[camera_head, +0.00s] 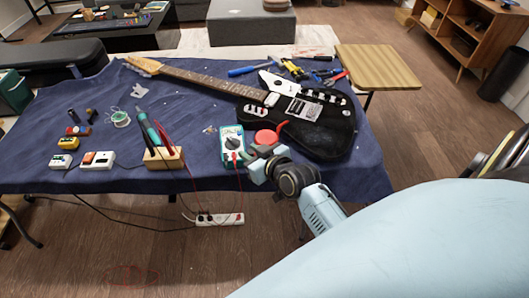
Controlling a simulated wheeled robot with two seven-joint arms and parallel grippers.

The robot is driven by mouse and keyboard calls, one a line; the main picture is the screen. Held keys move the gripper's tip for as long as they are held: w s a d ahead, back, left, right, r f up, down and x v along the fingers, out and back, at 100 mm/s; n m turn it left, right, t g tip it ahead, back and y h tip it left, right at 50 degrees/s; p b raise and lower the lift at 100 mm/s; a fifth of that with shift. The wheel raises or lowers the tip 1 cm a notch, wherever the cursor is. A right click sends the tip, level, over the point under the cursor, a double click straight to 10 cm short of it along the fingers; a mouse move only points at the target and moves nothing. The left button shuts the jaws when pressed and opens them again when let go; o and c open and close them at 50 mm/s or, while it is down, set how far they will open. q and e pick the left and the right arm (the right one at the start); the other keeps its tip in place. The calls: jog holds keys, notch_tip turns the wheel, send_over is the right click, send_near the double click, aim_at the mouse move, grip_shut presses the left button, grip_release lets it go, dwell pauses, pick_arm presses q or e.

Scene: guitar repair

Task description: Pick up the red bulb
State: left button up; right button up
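The red bulb (265,137) lies on the blue cloth, against the near edge of the black guitar (315,125). It is round, with a thin red spout pointing up and right onto the guitar body. My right gripper (262,154) comes in from the lower right and is just in front of the bulb, at the table's near edge. Its fingers look apart, with nothing seen between them. I cannot tell whether a fingertip touches the bulb. My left gripper is not in view.
A teal multimeter (232,143) stands just left of the bulb, its red lead hanging over the edge. A wooden holder (164,158) with tools is farther left. Pliers and screwdrivers lie behind the guitar. A power strip (219,220) is below the table edge.

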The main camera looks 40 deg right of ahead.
jog(key=shift+w, duration=0.1)
grip_shut()
jog(key=shift+r, duration=0.1)
dwell(0.3)
